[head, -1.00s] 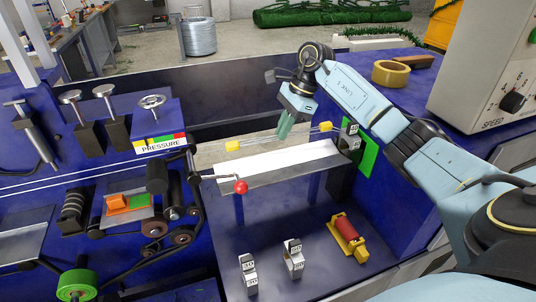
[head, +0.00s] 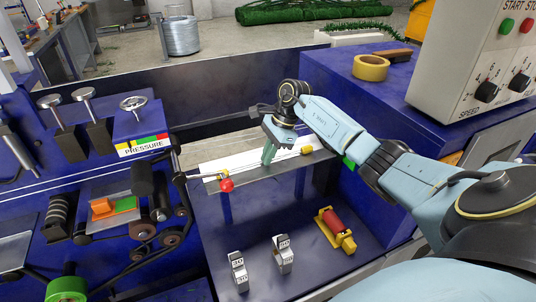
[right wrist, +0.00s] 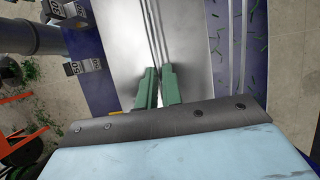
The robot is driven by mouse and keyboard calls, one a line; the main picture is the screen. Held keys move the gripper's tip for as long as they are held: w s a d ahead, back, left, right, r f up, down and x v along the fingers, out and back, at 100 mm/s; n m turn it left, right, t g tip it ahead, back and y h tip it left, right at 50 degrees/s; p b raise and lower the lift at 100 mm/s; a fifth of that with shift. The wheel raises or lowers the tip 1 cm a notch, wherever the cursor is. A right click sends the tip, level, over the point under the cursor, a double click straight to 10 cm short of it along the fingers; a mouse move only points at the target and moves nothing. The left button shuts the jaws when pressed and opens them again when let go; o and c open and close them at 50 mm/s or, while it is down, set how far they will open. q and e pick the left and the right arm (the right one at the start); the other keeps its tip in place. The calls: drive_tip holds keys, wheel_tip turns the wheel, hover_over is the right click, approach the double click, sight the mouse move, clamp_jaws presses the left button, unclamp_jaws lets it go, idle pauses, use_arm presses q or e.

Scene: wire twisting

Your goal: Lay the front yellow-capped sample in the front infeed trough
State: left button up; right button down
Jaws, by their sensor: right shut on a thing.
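The yellow-capped sample is a thin rod or wire, with a left yellow cap (head: 223,173) and a right yellow cap (head: 307,150) in the head view. My right gripper (head: 268,158) points down, shut on the sample between the caps. The sample lies over or in a pale metal trough (head: 285,177); I cannot tell whether it touches the trough floor. In the right wrist view the green fingers of my right gripper (right wrist: 158,90) are close together, with thin lines running away from them over the grey metal surface (right wrist: 190,35). My left gripper is not in view.
A red ball knob (head: 227,185) stands at the trough's left front corner. Two numbered blocks (head: 283,254) and a red roller on a yellow stand (head: 334,227) are on the blue deck in front. A control box (head: 485,60) is at the right.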

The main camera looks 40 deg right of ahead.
drive_tip(key=c, duration=1.8)
unclamp_jaws()
drive_tip(key=shift+c, duration=0.2)
drive_tip(key=shift+r, duration=0.1)
drive_tip(key=v, duration=1.2)
